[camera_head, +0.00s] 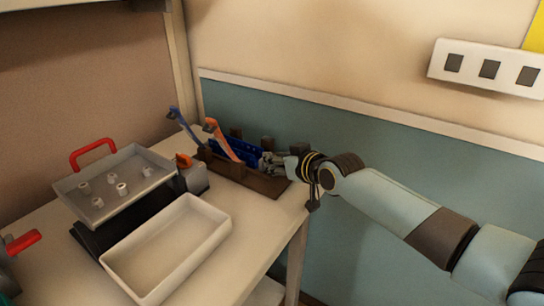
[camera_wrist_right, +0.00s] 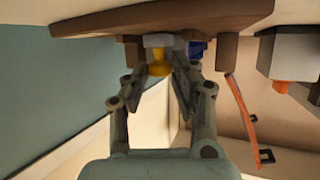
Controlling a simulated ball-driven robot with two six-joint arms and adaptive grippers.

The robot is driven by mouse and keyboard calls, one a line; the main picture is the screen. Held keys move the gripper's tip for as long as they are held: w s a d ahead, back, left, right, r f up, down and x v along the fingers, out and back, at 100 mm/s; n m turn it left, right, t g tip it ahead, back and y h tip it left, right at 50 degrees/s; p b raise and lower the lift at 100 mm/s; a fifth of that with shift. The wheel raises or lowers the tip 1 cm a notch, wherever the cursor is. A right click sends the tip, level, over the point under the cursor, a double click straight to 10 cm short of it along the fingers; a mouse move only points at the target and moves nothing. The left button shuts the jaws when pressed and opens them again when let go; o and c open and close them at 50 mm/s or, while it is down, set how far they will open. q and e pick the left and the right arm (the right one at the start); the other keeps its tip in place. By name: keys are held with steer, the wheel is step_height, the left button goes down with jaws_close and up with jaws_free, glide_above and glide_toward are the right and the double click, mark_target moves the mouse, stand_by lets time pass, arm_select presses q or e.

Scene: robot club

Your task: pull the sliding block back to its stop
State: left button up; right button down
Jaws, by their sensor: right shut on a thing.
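A long brown wooden fixture (camera_head: 247,181) sits near the wall on the white table. In the right wrist view its brown base (camera_wrist_right: 215,18) runs across the top. My right gripper (camera_head: 272,162) is at its right end. In the wrist view the right gripper (camera_wrist_right: 160,75) has its fingertips on either side of a yellow knob (camera_wrist_right: 158,64) and is shut on it. A grey block (camera_wrist_right: 159,41) adjoins the knob and the brown base; I take it for the sliding block. In the head view the gripper hides the block.
A blue-handled tool (camera_head: 184,122) and an orange-handled tool (camera_head: 222,139) rise from the fixture. A grey box with an orange top (camera_head: 194,178) stands beside it. A red-handled tray (camera_head: 128,202) with several small white parts and an empty white bin (camera_head: 188,212) are nearer.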

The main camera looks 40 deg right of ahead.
steer(key=s, duration=0.1)
steer(key=s+d, duration=0.1)
steer(key=s, duration=0.1)
steer(key=s+p, duration=0.1)
steer(key=shift+s+d, duration=0.15)
steer(key=shift+d, duration=0.25)
steer(key=c, duration=1.1)
jaws_free()
steer(key=shift+s+d, duration=0.1)
steer(key=v, duration=1.2)
